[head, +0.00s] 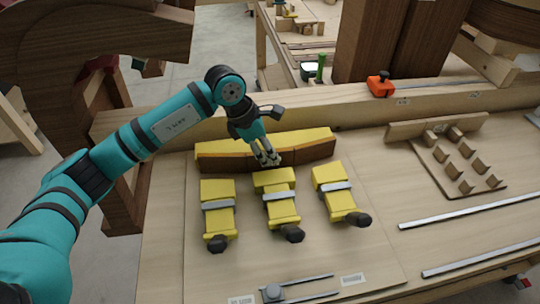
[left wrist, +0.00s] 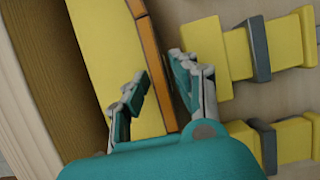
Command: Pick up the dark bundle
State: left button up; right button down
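The dark brown bundle (head: 312,153) is a long curved strip along the front face of a yellow form (head: 300,138) on the bench. In the left wrist view the bundle (left wrist: 151,52) looks orange-brown and runs beside the yellow form (left wrist: 100,60). My left gripper (head: 268,159) is over the middle of the bundle, pointing down. In the left wrist view its fingers (left wrist: 157,76) are apart, one on each side of the bundle, with the near finger over the form. I cannot tell whether they touch it. My right gripper is in neither view.
Three yellow clamps with grey bands and dark knobs (head: 218,214) lie in front of the bundle, close to my gripper. A wooden rack (head: 460,168) and metal rails (head: 470,208) are at the right. An orange tool (head: 380,84) sits on the back ledge (head: 330,102).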

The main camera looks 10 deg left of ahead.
pick_arm(q)
jog(key=shift+f+b, duration=0.2)
jog(key=shift+b, duration=0.15)
jog(key=shift+c, duration=0.2)
grip_shut()
